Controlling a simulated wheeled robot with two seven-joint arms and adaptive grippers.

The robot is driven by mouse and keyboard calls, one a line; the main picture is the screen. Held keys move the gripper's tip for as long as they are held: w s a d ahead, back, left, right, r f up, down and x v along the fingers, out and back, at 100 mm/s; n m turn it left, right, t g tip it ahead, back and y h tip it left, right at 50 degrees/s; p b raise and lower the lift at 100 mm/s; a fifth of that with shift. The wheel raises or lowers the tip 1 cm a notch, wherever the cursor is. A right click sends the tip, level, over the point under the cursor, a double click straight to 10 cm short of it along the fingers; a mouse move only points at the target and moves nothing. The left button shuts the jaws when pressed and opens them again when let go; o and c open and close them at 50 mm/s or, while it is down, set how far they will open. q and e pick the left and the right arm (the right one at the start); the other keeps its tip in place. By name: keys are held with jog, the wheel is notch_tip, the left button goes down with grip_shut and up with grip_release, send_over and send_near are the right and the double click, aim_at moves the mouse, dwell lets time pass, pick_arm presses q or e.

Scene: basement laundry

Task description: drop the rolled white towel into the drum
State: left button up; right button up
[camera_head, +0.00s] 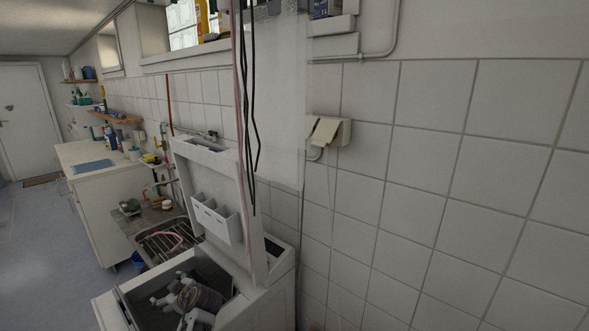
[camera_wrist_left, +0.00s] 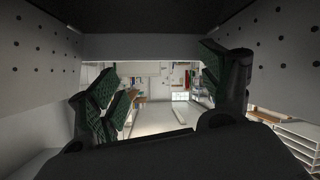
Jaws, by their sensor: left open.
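The top-loading washing machine (camera_head: 278,290) stands at the bottom centre of the head view, its lid (camera_head: 188,172) raised against the wall side. Its top opening (camera_head: 212,268) shows a dark grey interior. Light grey, jointed-looking parts (camera_head: 186,296) show in or over that opening; I cannot tell what they are. My left gripper (camera_wrist_left: 165,85) shows in the left wrist view with its dark green-padded fingers apart and nothing visible between them. Grey panels with small holes (camera_wrist_left: 40,52) flank it. I cannot make out the rolled white towel in either view. My right gripper is not in view.
A sink with a drying rack (camera_head: 168,240) and a white counter (camera_head: 95,165) stand left of the machine. Dark cables (camera_head: 246,110) hang in front of the lid. The tiled wall (camera_head: 430,170) closes off the right. Floor (camera_head: 40,240) is clear at the left.

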pick_arm(q)
notch_tip(320, 180, up, 9)
dwell(0.5)
jog(key=shift+r, duration=0.15)
dwell(0.5)
